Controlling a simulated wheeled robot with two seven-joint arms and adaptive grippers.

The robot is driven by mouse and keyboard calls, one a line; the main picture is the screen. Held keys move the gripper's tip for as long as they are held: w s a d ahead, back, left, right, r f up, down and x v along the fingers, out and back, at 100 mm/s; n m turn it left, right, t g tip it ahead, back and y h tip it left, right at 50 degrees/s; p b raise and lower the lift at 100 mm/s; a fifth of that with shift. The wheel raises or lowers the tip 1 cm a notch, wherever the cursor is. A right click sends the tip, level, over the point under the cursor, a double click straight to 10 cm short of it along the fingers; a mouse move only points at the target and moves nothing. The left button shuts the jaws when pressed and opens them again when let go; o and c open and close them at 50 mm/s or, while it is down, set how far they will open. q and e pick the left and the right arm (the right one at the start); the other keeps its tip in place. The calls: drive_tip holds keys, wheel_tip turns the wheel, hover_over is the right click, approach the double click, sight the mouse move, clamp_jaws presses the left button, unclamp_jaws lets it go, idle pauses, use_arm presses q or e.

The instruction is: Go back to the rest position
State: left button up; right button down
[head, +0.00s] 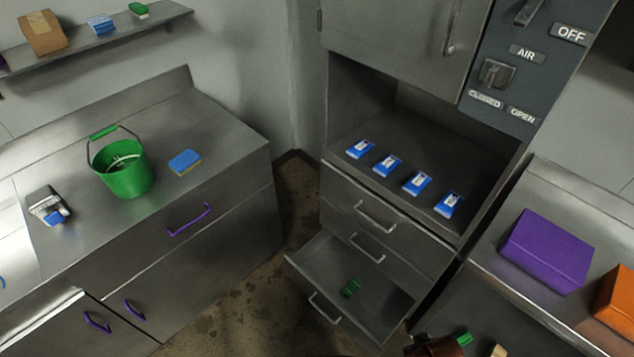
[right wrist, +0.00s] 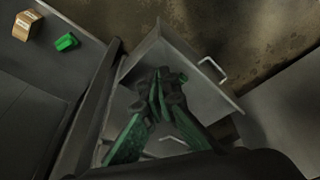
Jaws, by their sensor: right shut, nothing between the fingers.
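My right gripper (right wrist: 163,85) is dark with green parts. In the right wrist view it is shut and empty, in front of the open drawer (right wrist: 150,62). It hides part of the drawer's inside. In the head view the drawer (head: 318,262) stands pulled out at the bottom of the steel cabinet, with a small green thing (head: 350,288) inside. A brownish shape (head: 430,346) is cut off at the bottom edge of the head view; I cannot tell what it is. My left gripper is in neither view.
Blue-and-white packs (head: 415,184) stand in a row inside the open cabinet. A purple box (head: 546,252) and an orange box (head: 620,300) are on the right counter. A green bucket (head: 122,170) and a blue-yellow sponge (head: 185,161) stand on the left counter. Floor (head: 240,310) shows between them.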

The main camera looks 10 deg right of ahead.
drive_tip(key=s+f+g, duration=0.1)
drive_tip(key=s+f, duration=0.2)
drive_tip(key=f, duration=1.1)
drive_tip(key=s+f, duration=0.3)
drive_tip(key=f, duration=1)
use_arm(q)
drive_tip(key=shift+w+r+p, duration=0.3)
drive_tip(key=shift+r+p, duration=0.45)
use_arm(e)
drive_tip(key=s+f+n+g, duration=0.1)
drive_tip(key=s+f, duration=1.4)
drive_tip(key=s, duration=0.4)
drive_tip(key=shift+d+f, duration=0.15)
drive_tip(key=shift+d, duration=0.15)
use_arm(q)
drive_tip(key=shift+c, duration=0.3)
